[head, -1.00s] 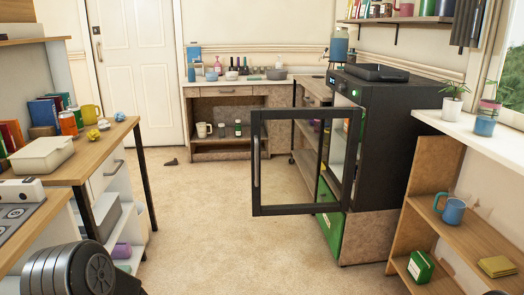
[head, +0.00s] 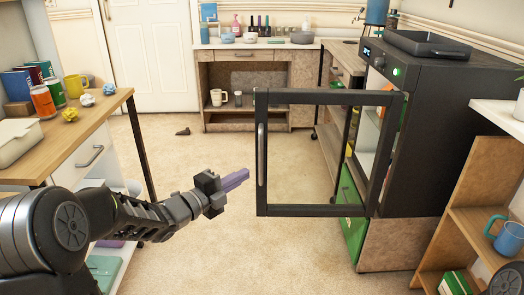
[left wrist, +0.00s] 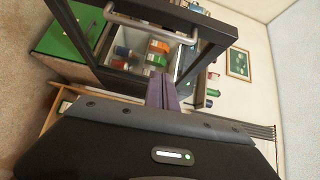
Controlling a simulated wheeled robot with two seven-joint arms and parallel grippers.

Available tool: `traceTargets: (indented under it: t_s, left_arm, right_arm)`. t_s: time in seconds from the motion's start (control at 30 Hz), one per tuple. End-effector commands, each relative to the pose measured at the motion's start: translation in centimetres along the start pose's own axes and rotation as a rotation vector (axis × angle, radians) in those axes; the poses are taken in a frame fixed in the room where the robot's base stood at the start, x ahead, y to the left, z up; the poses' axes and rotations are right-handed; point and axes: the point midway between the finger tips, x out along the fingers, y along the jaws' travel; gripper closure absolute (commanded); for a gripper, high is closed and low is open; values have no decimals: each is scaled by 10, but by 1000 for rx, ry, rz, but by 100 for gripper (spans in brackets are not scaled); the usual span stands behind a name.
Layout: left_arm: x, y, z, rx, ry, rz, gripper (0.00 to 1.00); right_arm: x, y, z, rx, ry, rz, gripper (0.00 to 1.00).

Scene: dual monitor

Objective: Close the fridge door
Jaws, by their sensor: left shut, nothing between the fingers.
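The black fridge (head: 432,135) stands at the right in the head view. Its glass door (head: 318,211) is swung wide open toward the left, with a grey vertical handle (head: 262,155) on its free edge. My left gripper (head: 246,174) is shut and empty, just left of the door's handle edge and apart from it. In the left wrist view the shut purple fingers (left wrist: 161,90) point at the door frame (left wrist: 215,38) and handle (left wrist: 150,29), with several items visible inside the fridge beyond. My right gripper is not in view.
A wooden counter (head: 75,140) with cans and a mug stands at the left. A low shelf (head: 480,205) with a blue mug (head: 508,238) is at the right. A desk (head: 255,57) stands at the back.

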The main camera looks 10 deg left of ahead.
Motion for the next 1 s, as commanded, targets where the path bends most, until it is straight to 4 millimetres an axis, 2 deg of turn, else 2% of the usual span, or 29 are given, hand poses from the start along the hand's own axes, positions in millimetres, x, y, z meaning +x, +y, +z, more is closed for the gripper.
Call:
traceTargets:
  t_s: [0.47,0.63,0.77,1.0]
  left_arm:
    - [0,-1,-1,50,4,-8,100]
    - [8,-1,-2,50,5,-7,100]
    - [22,0,-2,50,6,-8,100]
    - [66,1,-2,51,7,-8,100]
  right_arm:
    - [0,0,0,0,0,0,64]
    - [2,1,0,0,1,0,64]
    - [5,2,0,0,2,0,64]
    - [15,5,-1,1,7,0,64]
